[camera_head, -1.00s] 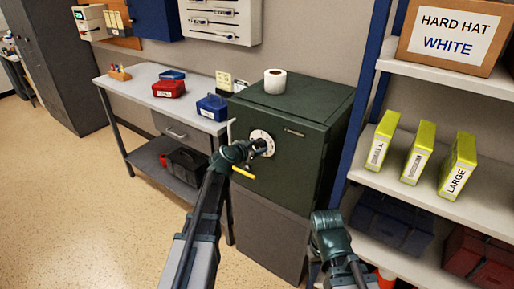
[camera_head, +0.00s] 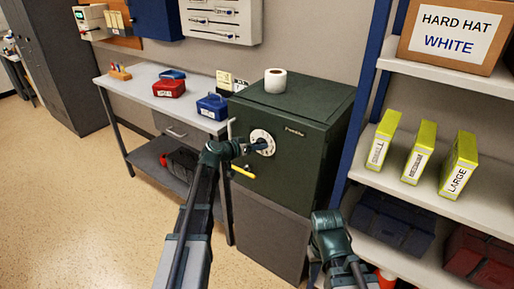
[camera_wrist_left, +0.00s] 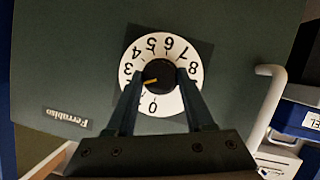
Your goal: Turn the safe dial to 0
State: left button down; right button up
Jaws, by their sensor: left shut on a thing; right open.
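The dark green safe (camera_head: 300,160) has a white dial ring (camera_head: 270,138) on its front. The dial also shows in the left wrist view (camera_wrist_left: 168,38), with its numbers upside down and 0 at the bottom. Its black knob (camera_wrist_left: 160,72) carries a yellow pointer mark lying left and slightly down, roughly toward 2. My left gripper (camera_wrist_left: 160,78) is shut on the knob, one finger on each side. The fingers cover parts of the ring. My left gripper (camera_head: 262,147) reaches the dial from the left. My right gripper (camera_head: 328,222) is open and apart from the safe.
A pale lever handle (camera_wrist_left: 268,100) stands out beside the dial. A paper roll (camera_head: 275,82) stands on the safe. A workbench (camera_head: 140,86) with red and blue boxes is at left, and a shelf (camera_head: 440,200) with yellow boxes at right. Floor at front left is clear.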

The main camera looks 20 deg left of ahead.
pick_arm(q)
jog(key=shift+a+f+n+h+b, duration=0.1)
jog(key=shift+n+h+b, duration=0.85)
jog(key=shift+n, duration=0.5)
jog(key=shift+a+f+n+h+b, duration=0.15)
jog(key=shift+n+h+b, duration=0.55)
jog(key=shift+n+b, duration=0.65)
jog(key=shift+d+f+n+h+b, duration=0.1)
jog(key=shift+n+h+b, duration=0.8)
jog(key=shift+n, duration=0.7)
jog(key=shift+r+t, duration=0.1)
jog(key=shift+t, duration=0.2)
jog(key=shift+c, duration=1.4)
grip_release()
jog(key=shift+w, duration=0.1)
jog(key=shift+a, duration=0.1)
jog(key=f+v, duration=0.1)
jog(key=v, duration=1.2)
jog(key=shift+s+a+r+p, duration=0.25)
jog(key=shift+s+r+p, duration=0.15)
jog(key=shift+r, duration=0.1)
